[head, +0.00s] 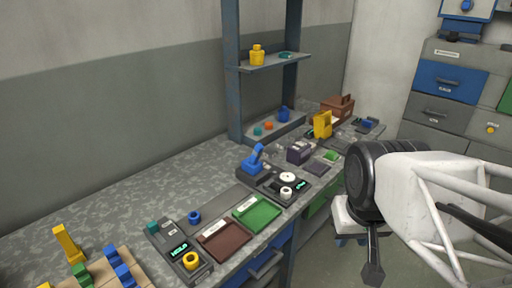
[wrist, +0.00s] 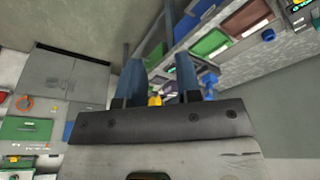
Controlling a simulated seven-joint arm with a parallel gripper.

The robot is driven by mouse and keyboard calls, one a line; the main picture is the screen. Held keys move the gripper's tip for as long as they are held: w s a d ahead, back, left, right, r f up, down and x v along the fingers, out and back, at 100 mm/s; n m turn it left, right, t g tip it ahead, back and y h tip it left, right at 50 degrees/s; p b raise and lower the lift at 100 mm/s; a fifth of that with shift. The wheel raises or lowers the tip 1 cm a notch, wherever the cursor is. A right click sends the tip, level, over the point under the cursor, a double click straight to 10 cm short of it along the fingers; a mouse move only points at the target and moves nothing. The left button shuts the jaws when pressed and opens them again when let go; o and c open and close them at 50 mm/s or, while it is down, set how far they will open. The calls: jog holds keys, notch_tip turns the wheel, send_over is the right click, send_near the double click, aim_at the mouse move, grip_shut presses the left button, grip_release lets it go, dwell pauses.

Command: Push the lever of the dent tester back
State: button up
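In the wrist view, the two fingers of my gripper (wrist: 172,68) are apart with nothing held. A yellow thing shows beyond them, at a distance.
Beside the lever is a dark unit (head: 293,187) with a screen and white round parts. A brown tray (head: 224,244) and a green tray (head: 258,213) lie at the bench's front. A blue shelf post (head: 232,100) rises behind. The bench's left rear is clear.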

jog(key=o, duration=0.4)
jog(key=w+t, duration=0.1)
jog(key=w, duration=0.4)
jog(key=w+d+t, duration=0.1)
jog(key=w, duration=0.5)
jog(key=w+d+t+h, duration=0.1)
jog(key=w+t, duration=0.1)
jog(key=w, duration=0.3)
jog(key=shift+w+d+f+n, duration=0.25)
jog(key=shift+w+f+n, duration=0.15)
jog(key=w+f+n+t+y, duration=0.1)
jog(key=w+t, duration=0.1)
jog(key=w, duration=0.6)
jog(key=w+f+n+t+y, duration=0.1)
jog(key=w+f+t, duration=0.1)
jog(key=w, duration=0.6)
jog(key=w+a+f+n+t+y, duration=0.3)
jog(key=w+a+f+y, duration=0.15)
jog(key=w, duration=0.65)
jog(key=n+g+y, duration=0.1)
jog(key=n+y, duration=0.2)
jog(key=y, duration=0.5)
send_near(261, 152)
jog(key=shift+s+a+r+h, duration=0.1)
jog(key=shift+s+r+h, duration=0.15)
jog(key=shift+s+r, duration=0.1)
jog(key=shift+w+a, duration=0.1)
jog(key=shift+w, duration=0.05)
jog(key=shift+x, duration=5.9)
grip_shut()
